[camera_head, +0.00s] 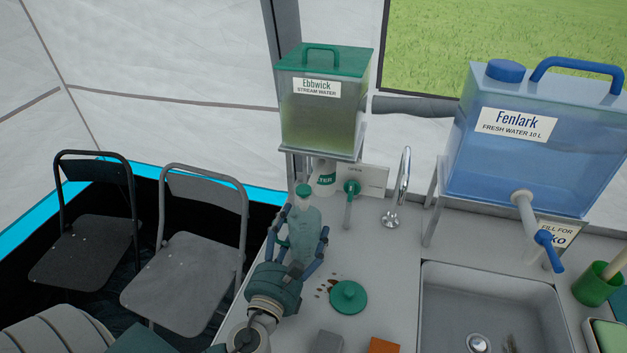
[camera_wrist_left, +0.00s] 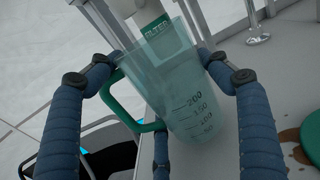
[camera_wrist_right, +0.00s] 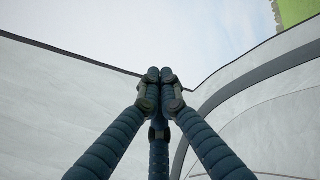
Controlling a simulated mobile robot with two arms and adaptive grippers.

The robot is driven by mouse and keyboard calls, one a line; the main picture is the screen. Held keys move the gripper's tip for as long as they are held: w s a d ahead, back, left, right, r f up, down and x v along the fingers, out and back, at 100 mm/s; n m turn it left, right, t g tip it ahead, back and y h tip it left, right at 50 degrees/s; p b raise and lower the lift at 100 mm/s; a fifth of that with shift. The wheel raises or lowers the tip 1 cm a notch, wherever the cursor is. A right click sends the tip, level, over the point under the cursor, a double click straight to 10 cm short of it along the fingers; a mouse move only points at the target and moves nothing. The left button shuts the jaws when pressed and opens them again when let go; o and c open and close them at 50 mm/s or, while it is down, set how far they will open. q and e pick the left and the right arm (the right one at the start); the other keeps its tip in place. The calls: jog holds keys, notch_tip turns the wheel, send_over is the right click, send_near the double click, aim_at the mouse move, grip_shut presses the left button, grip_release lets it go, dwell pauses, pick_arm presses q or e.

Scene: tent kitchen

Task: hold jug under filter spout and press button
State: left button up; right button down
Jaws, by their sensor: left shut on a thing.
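The jug (camera_head: 306,225) is translucent, pale green and upright, with a green handle. It also shows in the left wrist view (camera_wrist_left: 185,95), with measuring marks and no visible water. My left gripper (camera_head: 304,246) is shut around it. The white filter (camera_head: 326,178) with a green label stands beneath the Ebbwick tank, just behind the jug; its label shows above the jug rim in the left wrist view. A small green round part (camera_head: 303,190) sits just above the jug; I cannot tell if it is the button. My right gripper (camera_wrist_right: 160,76) is shut, empty, against tent fabric background.
The Ebbwick stream water tank (camera_head: 322,115) stands on a raised stand. A green lid (camera_head: 347,297) lies in front beside brown spots. The sink (camera_head: 490,275) and blue Fenlark tank (camera_head: 540,165) are farther right.

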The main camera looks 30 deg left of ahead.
jog(key=s+a+f+g+y, duration=0.1)
jog(key=a+f+g, duration=0.35)
jog(key=a, duration=0.55)
jog(key=s+a+f+g, duration=0.2)
jog(key=a+f+g, duration=0.25)
jog(key=a, duration=0.45)
jog(key=s+a+f+g+y, duration=0.1)
jog(key=a+f+g, duration=0.3)
jog(key=a, duration=0.6)
jog(key=s+a+f+m+g+h, duration=0.1)
jog(key=s+a+f+g+h, duration=0.1)
jog(key=s+a+f+g, duration=0.2)
jog(key=s+a+f+m+g+h, duration=0.2)
jog(key=s+a+f+g, duration=0.1)
jog(key=s+a+f, duration=0.7)
jog(key=a+f, duration=0.3)
jog(key=f, duration=0.3)
jog(key=shift+s+g, duration=0.3)
jog(key=shift+g, duration=0.1)
jog(key=shift+a, duration=0.2)
send_over(304, 190)
jog(key=d, duration=0.2)
notch_tip(304, 190, down, 3)
jog(key=shift+f, duration=1.8)
